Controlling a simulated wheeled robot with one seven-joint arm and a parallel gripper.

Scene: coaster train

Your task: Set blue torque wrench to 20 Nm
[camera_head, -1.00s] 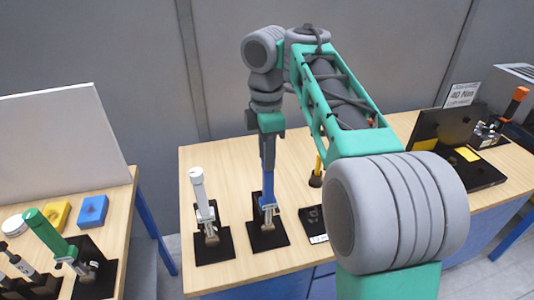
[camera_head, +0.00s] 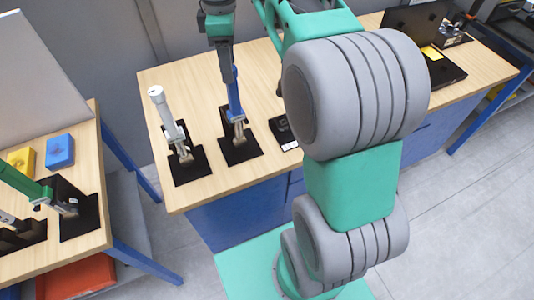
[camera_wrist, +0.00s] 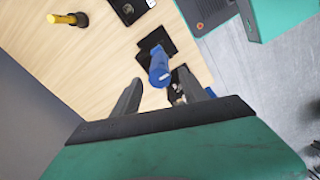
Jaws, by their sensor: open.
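The blue torque wrench (camera_head: 235,100) stands upright in a black stand (camera_head: 239,148) on the wooden table. In the wrist view the blue wrench (camera_wrist: 159,68) shows end-on, its handle top facing the camera, between and just beyond my two fingertips. My gripper (camera_wrist: 167,92) is open, with its fingers apart on either side of the handle. In the head view my gripper (camera_head: 222,50) is above the blue wrench, around or close to its handle top. I cannot tell whether a finger touches it. The torque scale is not readable.
A white-handled wrench (camera_head: 166,118) stands to the left in its own black stand. A green wrench (camera_head: 22,182) and a blue block (camera_head: 60,151) are on the left table. A yellow-handled tool (camera_wrist: 68,19) shows in the wrist view. A black laptop-like case (camera_head: 428,50) sits at right.

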